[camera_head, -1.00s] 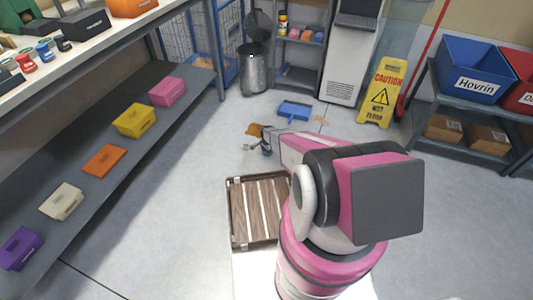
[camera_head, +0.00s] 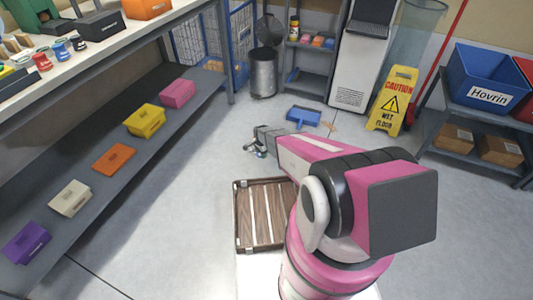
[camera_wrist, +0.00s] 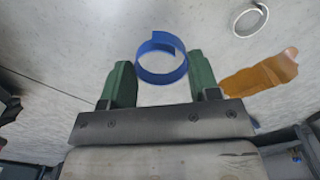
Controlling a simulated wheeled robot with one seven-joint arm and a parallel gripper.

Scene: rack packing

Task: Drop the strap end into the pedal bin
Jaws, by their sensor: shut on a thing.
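The strap end, a curled blue band (camera_wrist: 162,77), is between the green fingers of my gripper (camera_wrist: 161,68) in the wrist view. My gripper is shut on it. In the head view my gripper (camera_head: 256,149) is small, low over the floor beyond the brown slatted tray, and the band is hard to make out. The pedal bin (camera_head: 263,77) is a grey metal cylinder at the back, with its dark lid (camera_head: 268,29) raised. My gripper is in front of the bin and apart from it.
A blue dustpan (camera_head: 304,116) lies on the floor right of my gripper. A yellow wet-floor sign (camera_head: 393,100) stands farther right. The wrist view shows an orange-brown scrap (camera_wrist: 262,76) and a pale ring (camera_wrist: 250,20) on the floor. Shelving (camera_head: 130,110) runs along the left.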

